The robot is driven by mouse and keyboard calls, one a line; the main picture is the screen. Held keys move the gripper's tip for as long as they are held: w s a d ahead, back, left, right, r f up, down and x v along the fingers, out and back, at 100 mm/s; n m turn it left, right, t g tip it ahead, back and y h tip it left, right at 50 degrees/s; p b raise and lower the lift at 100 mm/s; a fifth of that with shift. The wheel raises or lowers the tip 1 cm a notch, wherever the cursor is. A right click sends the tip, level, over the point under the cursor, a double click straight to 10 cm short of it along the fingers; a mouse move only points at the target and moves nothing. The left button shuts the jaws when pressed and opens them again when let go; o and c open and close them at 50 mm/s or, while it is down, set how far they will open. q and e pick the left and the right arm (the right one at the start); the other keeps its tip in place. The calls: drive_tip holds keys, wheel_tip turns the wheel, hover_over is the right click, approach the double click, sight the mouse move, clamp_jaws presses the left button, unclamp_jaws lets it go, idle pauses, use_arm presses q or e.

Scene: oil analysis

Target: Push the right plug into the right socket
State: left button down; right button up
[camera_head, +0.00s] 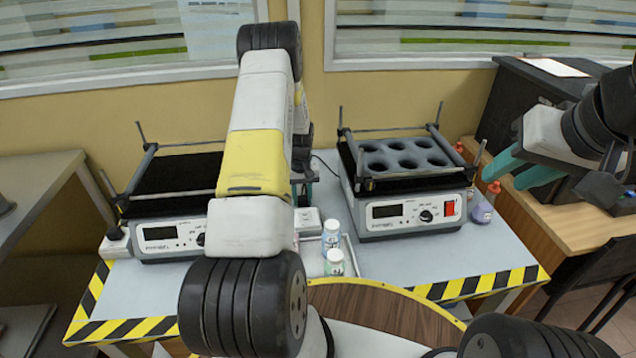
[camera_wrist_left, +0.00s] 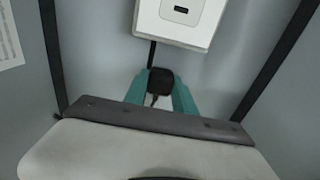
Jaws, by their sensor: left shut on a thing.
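My left gripper (camera_wrist_left: 160,92) is shut on a black plug (camera_wrist_left: 160,84) in the left wrist view. The white socket box (camera_wrist_left: 180,22), with a dark slot on its face, is just beyond the plug, and a visible gap separates them. In the head view this right socket (camera_head: 308,221) stands between the two shakers, and my left arm hides most of the left gripper (camera_head: 305,182) and the plug. My right gripper (camera_head: 520,172) is open and empty at the right, its teal fingers apart.
A shaker with a round-holed rack (camera_head: 385,215) stands right of the socket, and another shaker (camera_head: 160,240) stands left. Two small white-capped bottles (camera_head: 332,262) sit on a tray in front. Reagent bottles (camera_head: 484,205) stand at the table's right side.

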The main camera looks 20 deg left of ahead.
sight(303, 197)
use_arm(q)
wheel_tip(303, 197, up, 10)
drive_tip(key=shift+f, duration=0.15)
idle(0.4)
